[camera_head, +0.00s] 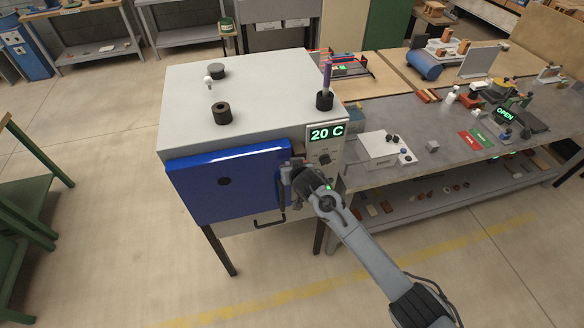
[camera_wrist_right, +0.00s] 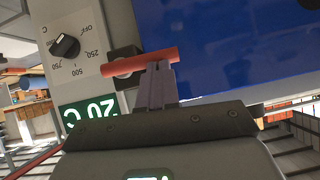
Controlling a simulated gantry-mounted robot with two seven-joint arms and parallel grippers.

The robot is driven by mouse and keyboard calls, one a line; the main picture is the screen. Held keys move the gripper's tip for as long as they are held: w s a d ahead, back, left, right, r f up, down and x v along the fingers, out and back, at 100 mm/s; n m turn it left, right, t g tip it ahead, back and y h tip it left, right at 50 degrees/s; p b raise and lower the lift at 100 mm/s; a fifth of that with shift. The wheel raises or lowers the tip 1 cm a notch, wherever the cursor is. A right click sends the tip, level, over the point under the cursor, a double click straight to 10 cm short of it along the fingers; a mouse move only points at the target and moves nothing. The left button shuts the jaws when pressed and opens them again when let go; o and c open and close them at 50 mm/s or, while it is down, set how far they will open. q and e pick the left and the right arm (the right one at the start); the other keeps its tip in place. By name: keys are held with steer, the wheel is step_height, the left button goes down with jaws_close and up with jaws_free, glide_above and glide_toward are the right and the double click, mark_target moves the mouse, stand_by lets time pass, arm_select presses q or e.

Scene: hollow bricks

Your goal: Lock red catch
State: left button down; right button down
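The red catch (camera_wrist_right: 140,62) shows in the right wrist view as a red bar on a dark pivot block, lying across the gap between the kiln's control panel and its blue door (camera_wrist_right: 230,45). One end of the bar reaches over the door's edge. My right gripper (camera_wrist_right: 158,66) has its two fingers together, tips at the bar's lower edge; whether they touch it I cannot tell. In the head view the right gripper (camera_head: 290,172) is at the right edge of the blue door (camera_head: 225,185), which looks closed, and its wrist hides the catch. My left gripper is not in view.
The grey kiln (camera_head: 240,85) carries dark cylindrical pieces on top. Its display (camera_head: 326,132) reads 20 C, above a dial (camera_wrist_right: 65,46). A crowded workbench (camera_head: 450,140) stands to the right.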

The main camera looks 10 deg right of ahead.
steer(key=w+r+p+v, duration=0.1)
steer(key=r+p+v, duration=0.1)
steer(key=v, duration=1.1)
steer(key=shift+w+a, duration=0.2)
steer(key=shift+w, duration=0.1)
steer(key=shift+r, duration=0.1)
